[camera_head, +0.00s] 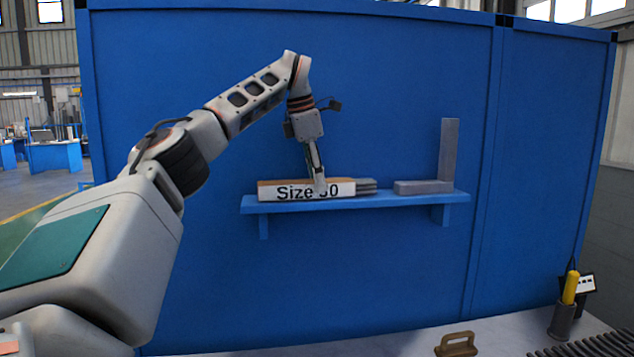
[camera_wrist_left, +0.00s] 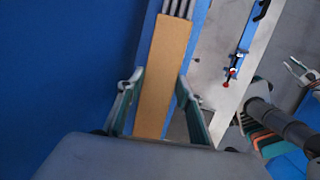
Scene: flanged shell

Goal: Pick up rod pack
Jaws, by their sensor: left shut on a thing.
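The rod pack is a long box with a white front labelled "Size" and a partly hidden number, and a tan top. Grey rods stick out of its right end. In the head view the rod pack (camera_head: 285,192) lies along the left part of the blue wall shelf (camera_head: 400,200). My left gripper (camera_head: 318,184) comes down from above and is shut on the pack around its middle, covering part of the label. In the left wrist view the tan top of the pack (camera_wrist_left: 163,70) runs between the two fingers of my left gripper (camera_wrist_left: 159,88).
A grey L-shaped bracket (camera_head: 449,155) stands on the shelf to the right of the pack, with a small gap. A worktop below holds a brown handle-like part (camera_head: 457,345) and a dark cup (camera_head: 562,320) with a yellow tool. A pale claw-like part shows at the wrist view's right edge.

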